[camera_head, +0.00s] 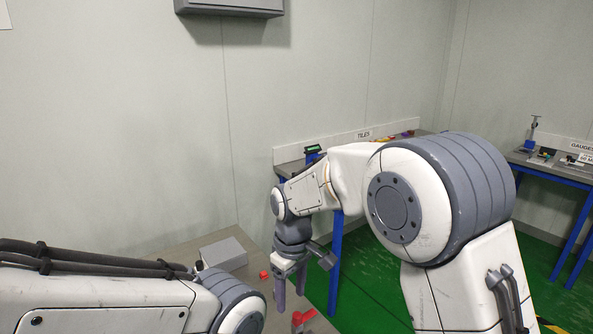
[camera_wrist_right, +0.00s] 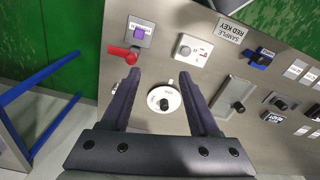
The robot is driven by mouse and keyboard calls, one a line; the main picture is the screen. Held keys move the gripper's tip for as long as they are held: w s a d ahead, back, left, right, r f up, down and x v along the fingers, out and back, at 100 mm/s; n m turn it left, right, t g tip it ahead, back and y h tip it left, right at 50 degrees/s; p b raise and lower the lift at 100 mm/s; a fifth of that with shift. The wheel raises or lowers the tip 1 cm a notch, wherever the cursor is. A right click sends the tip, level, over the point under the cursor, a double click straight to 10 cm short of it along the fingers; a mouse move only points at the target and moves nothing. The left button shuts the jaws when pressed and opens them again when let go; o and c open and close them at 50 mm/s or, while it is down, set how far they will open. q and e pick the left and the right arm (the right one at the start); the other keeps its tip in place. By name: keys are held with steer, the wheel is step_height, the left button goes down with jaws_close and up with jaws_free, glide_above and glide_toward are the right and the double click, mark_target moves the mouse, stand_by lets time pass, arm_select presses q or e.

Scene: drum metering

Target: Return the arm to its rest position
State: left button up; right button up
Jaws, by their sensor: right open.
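My right arm reaches across the head view, and its gripper (camera_head: 291,288) points down over the grey console. In the right wrist view the right gripper (camera_wrist_right: 161,76) is open, its two dark fingers apart with nothing between them. A white round dial with a black knob (camera_wrist_right: 165,101) shows below and between the fingers; the gap in height cannot be told. A red lever (camera_wrist_right: 122,52) lies close to the left fingertip; whether they touch cannot be told. Part of my left arm shows at the lower left of the head view, but its gripper is out of view.
The console (camera_wrist_right: 175,73) also carries a purple button (camera_wrist_right: 139,32), a white box (camera_wrist_right: 192,49) and a blue-and-black switch (camera_wrist_right: 260,58). A grey box (camera_head: 224,254) stands on it. A bench (camera_head: 290,154) and a gauge table (camera_head: 552,169) stand behind. Green floor lies between.

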steer(key=s+d+r+m, duration=0.1)
steer(key=s+d, duration=0.2)
steer(key=s, duration=0.9)
steer(key=s+d+r+m, duration=0.1)
steer(key=s+d, duration=0.2)
steer(key=s, duration=1)
steer(key=shift+s+r+y, duration=0.2)
steer(key=shift+r+y, duration=0.1)
steer(key=shift+y, duration=0.1)
steer(key=shift+a, duration=0.1)
